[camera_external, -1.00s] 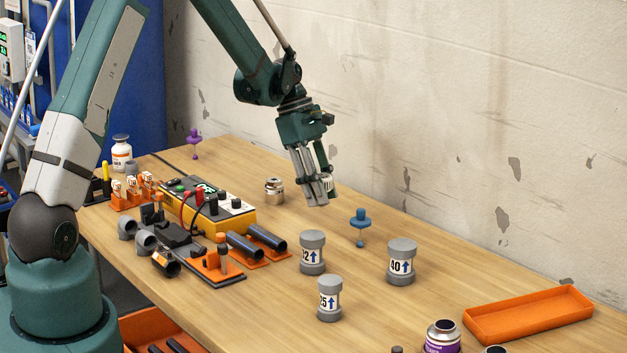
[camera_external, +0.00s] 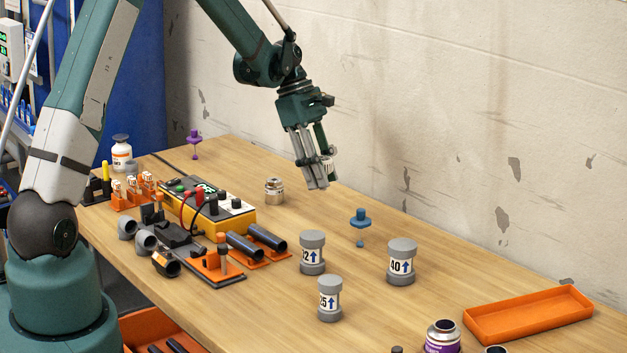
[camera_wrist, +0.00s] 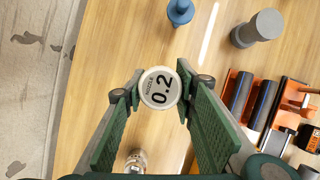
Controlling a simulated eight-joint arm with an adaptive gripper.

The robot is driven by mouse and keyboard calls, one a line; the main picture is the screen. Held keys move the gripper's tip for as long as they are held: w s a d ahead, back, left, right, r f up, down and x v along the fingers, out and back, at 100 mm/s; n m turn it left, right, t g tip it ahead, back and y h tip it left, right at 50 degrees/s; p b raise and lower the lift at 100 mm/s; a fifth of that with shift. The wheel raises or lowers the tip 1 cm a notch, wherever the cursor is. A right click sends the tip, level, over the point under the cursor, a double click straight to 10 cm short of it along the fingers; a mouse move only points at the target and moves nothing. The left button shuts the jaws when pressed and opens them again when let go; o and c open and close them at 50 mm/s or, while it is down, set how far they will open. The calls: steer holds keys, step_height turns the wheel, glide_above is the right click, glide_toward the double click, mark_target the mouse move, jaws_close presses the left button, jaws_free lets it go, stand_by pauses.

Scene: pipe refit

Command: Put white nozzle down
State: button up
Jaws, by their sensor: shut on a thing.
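The white nozzle (camera_wrist: 160,88) is a small round piece marked "NOZZLE 0.2". In the wrist view it sits between the fingertips, its labelled face toward the camera. My gripper (camera_wrist: 158,92) is shut on it. In the external view my gripper (camera_external: 321,180) hangs above the table beyond the yellow device, its fingers pointing down. The white nozzle shows there only as a small pale part (camera_external: 327,168) between the fingers, mostly hidden by them.
A blue knobbed piece (camera_external: 360,224) stands right of my gripper, and a metal-capped jar (camera_external: 274,190) stands to its left. Grey capped containers (camera_external: 312,252) stand nearer the front. An orange tray (camera_external: 528,318) lies at the right. The wall (camera_external: 450,120) rises behind the table.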

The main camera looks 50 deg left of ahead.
steer(key=a+n+t+p, duration=0.1)
steer(key=a+n, duration=0.3)
steer(key=a, duration=3.4)
steer(key=shift+r+t+y, duration=0.15)
steer(key=shift+t+y, duration=0.15)
steer(key=shift+y, duration=0.1)
steer(key=shift+f, duration=3.15)
steer(key=shift+f+b, duration=0.45)
steer(key=shift+f, duration=1.4)
steer(key=shift+f, duration=0.2)
